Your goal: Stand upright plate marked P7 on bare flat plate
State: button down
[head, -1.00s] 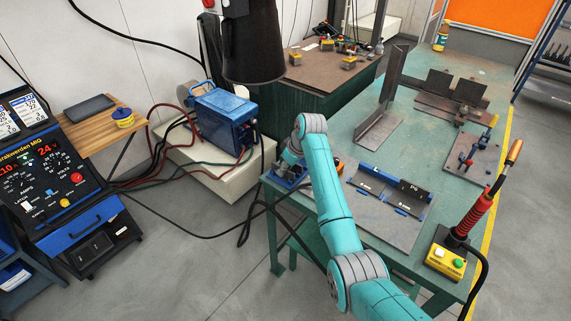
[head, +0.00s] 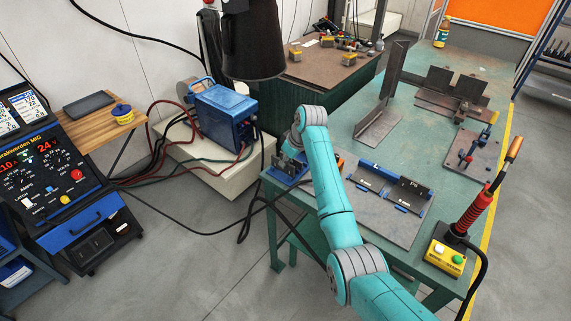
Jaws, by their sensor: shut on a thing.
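My gripper (head: 291,163) is at the near left corner of the green table, low over a blue rack (head: 285,176). It is small and partly hidden by my arm. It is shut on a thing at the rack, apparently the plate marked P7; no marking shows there. A grey flat plate (head: 384,222) lies on the table to the right of my arm. Blue holders and dark pieces sit along its far edge, one a dark plate marked P6 (head: 411,189). The near part of this flat plate is bare.
A tall upright angle piece (head: 389,80) stands farther back. Dark upright plates (head: 440,80) stand behind it to the right. A clamp fixture (head: 468,155) is at the right. A torch with a red grip (head: 473,214) and a yellow button box (head: 445,258) are at the near right edge.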

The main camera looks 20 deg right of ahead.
jog(key=shift+r, duration=2.8)
